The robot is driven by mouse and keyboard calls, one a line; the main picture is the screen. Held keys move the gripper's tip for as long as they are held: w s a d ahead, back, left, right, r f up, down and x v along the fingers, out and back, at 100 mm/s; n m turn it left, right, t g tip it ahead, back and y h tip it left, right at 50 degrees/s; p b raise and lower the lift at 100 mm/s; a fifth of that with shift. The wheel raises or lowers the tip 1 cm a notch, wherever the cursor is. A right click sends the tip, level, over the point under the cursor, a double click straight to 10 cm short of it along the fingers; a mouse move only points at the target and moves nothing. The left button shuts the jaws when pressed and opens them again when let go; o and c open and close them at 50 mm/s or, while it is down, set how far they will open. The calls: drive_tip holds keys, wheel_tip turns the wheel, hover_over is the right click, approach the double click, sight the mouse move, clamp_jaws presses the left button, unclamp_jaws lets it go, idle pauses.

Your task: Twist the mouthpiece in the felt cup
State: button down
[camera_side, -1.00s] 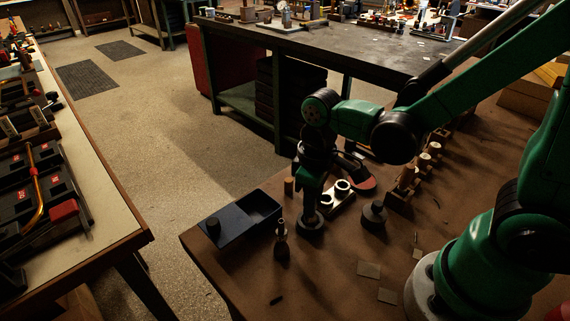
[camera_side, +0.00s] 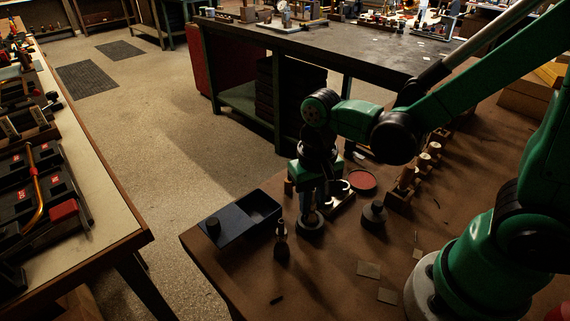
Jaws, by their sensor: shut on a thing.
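My gripper (camera_side: 309,207) points straight down, with its fingers shut on the mouthpiece, at the dark round felt cup (camera_side: 310,230). The cup stands on the brown bench top, near its left part. The mouthpiece is small and mostly hidden by the fingers, so I cannot make out its outline or how deep it sits in the cup.
A dark open box (camera_side: 240,222) lies left of the cup, with a small dark bottle-like piece (camera_side: 281,242) between them. A dark knobbed piece (camera_side: 373,215) and a red round pad (camera_side: 363,180) are to the right. Wooden pegs stand further right. Flat squares (camera_side: 369,269) lie in front.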

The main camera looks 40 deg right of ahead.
drive_tip(key=m, duration=0.4)
idle(0.4)
drive_tip(key=n, duration=0.4)
drive_tip(key=n, duration=0.4)
idle(0.3)
